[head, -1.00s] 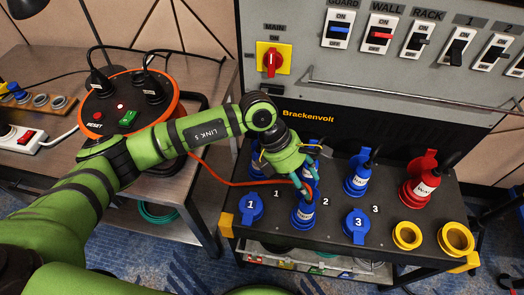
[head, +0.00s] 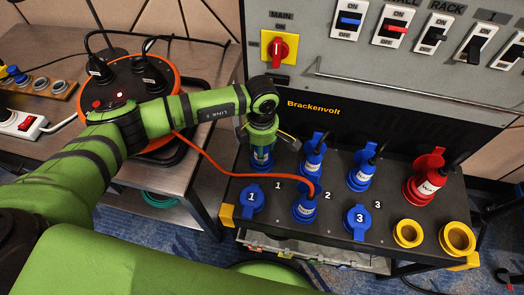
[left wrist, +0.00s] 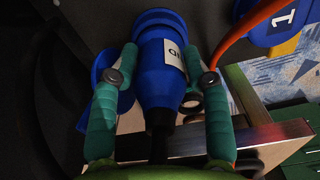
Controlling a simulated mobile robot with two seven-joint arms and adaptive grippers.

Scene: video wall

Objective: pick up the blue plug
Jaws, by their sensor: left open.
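My left gripper (head: 263,143) is over the back-left socket of the black panel. In the left wrist view, its two teal fingers (left wrist: 162,77) are open on either side of a blue plug (left wrist: 163,58) with a white label and a black cable end. I cannot tell whether the fingers touch it. In the head view this plug is mostly hidden by the gripper. Other blue plugs stand in the panel: one (head: 304,208) at the front with an orange cable, and two at the back, one in the middle (head: 312,162) and one further right (head: 361,177). My right gripper is not in view.
Numbered blue socket covers, 1 (head: 252,199) and 3 (head: 357,221), are near the front. A red plug (head: 424,185) and yellow sockets (head: 408,233) are at the right. The switch cabinet (head: 400,75) stands behind. The orange cable arcs just below my left gripper.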

